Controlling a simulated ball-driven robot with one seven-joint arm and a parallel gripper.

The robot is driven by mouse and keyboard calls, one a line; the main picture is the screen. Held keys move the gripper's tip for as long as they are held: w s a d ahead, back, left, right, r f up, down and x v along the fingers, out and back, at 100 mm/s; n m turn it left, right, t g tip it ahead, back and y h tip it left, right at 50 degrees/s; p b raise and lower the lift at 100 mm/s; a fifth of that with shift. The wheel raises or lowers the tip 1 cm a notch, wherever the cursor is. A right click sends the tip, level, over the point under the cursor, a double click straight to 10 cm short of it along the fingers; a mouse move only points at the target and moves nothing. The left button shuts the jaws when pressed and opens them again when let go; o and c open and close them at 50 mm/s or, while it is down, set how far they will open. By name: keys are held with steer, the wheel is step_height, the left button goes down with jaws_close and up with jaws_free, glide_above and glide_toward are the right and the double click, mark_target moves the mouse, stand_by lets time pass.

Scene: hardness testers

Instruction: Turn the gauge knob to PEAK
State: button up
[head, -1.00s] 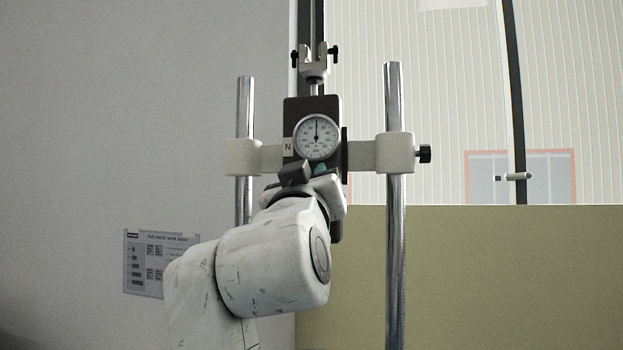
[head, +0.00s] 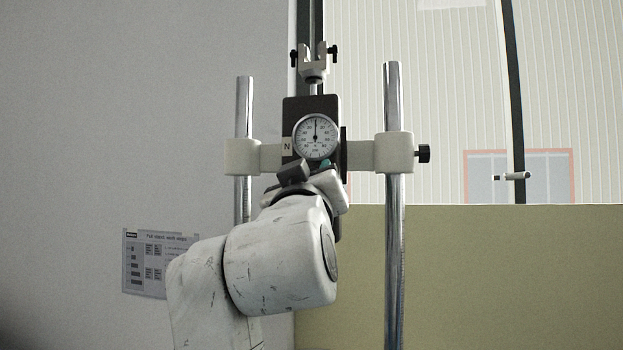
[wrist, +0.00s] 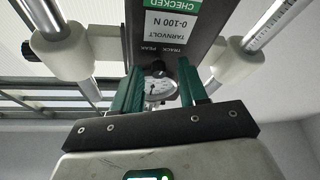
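The force gauge (head: 296,110) is a dark upright body with a round white dial (head: 316,137). The wrist view shows it upside down, with its dial (wrist: 160,88) between my fingers. A small dark knob (wrist: 157,68) sits close to the printed words TRACK and PEAK (wrist: 165,49). Its pointing direction is too small to tell. My gripper (wrist: 160,74) has two green fingers, apart, one on each side of the knob with gaps showing. In the head view my gripper (head: 322,166) is just below the dial, and the knob is hidden behind it.
Two chrome columns, left (head: 243,105) and right (head: 393,230), flank the gauge. White clamps (head: 393,152) join them to it, with a black side knob (head: 424,153). A fork fixture (head: 314,68) is above. A printed sheet (head: 145,264) hangs at left.

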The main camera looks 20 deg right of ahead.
steer(key=shift+s, duration=0.1)
steer(key=b+v, duration=0.4)
steer(key=v, duration=0.6)
steer(key=shift+s+a+f, duration=0.15)
steer(key=shift+s, duration=0.05)
steer(key=shift+a, duration=0.1)
